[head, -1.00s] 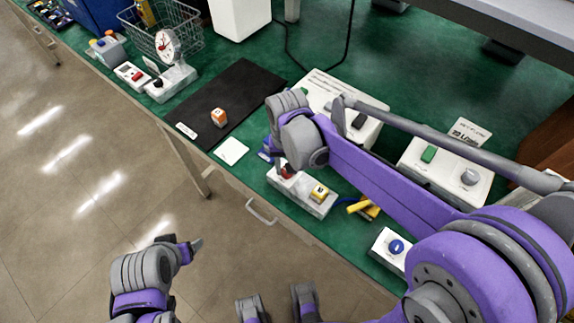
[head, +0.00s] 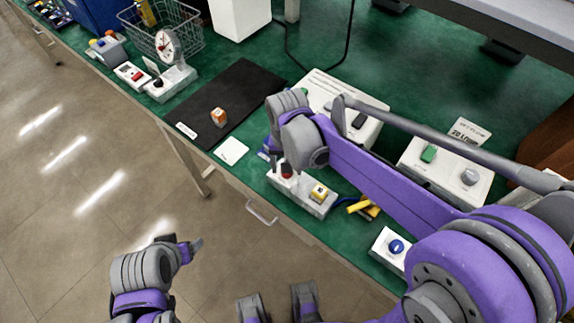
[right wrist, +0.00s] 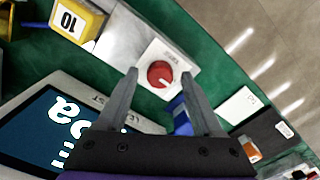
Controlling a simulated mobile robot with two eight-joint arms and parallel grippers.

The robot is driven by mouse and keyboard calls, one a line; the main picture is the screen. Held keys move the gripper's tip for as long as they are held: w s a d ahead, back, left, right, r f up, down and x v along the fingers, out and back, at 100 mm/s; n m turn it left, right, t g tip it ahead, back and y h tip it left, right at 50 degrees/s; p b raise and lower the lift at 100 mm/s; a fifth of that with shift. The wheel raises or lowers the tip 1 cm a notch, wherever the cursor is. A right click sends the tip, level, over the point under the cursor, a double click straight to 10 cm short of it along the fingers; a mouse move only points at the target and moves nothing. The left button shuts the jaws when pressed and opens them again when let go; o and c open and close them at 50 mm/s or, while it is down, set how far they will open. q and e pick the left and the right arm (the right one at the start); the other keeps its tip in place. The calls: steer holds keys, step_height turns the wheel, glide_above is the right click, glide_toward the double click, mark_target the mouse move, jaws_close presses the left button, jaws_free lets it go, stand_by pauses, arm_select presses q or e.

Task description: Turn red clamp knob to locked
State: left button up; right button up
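The red clamp knob (right wrist: 160,74) sits on a white square plate on a grey-white base (head: 316,204); in the head view the knob (head: 287,172) shows partly behind my gripper. A pale mark crosses the knob's face. My right gripper (right wrist: 160,73) is open, its fingers apart on either side of the knob in the right wrist view; I cannot tell if they touch it. In the head view this gripper (head: 283,166) points down at the knob. My left gripper (head: 196,245) hangs over the floor, away from the table; its finger gap cannot be made out.
A yellow block marked 10 (right wrist: 80,20) sits on the same base. A blue object (right wrist: 180,115) lies close beside the base. A blue-button box (head: 395,246), a white panel box (head: 372,107) and a black mat (head: 250,85) with an orange cube (head: 218,117) are nearby.

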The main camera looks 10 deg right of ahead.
step_height(320, 180, up, 11)
steer(key=p, duration=0.1)
stand_by(0.6)
steer(key=shift+f, duration=0.1)
